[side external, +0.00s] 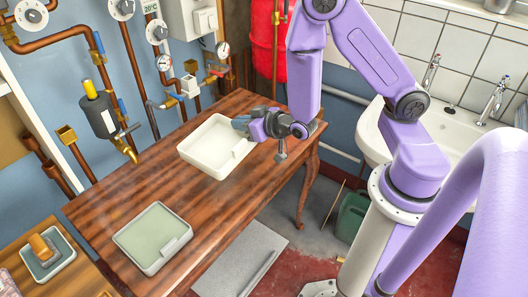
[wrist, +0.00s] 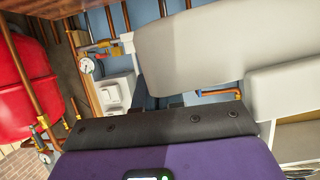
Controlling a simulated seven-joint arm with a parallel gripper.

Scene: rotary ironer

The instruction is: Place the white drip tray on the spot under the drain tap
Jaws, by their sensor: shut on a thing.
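The white drip tray (side external: 200,167) is a shallow, empty, square tray over the right part of the wooden table. My gripper (side external: 241,124) is shut on its right rim in the side view. A large pale surface of the tray (wrist: 215,45) fills the upper right of the wrist view, and my fingers are mostly hidden there. I cannot tell whether the tray touches the table. A brass tap (side external: 128,152) with a black body and yellow top, apparently the drain tap, hangs to the left of the tray, over the table's back edge. The table below it looks bare.
A second tray (side external: 153,238), greenish inside with a pale rim, lies at the table's (side external: 105,205) front left. A small tray with a tan object (side external: 43,247) sits at lower left. Pipes and gauges line the back wall. A sink (side external: 455,140) stands at right.

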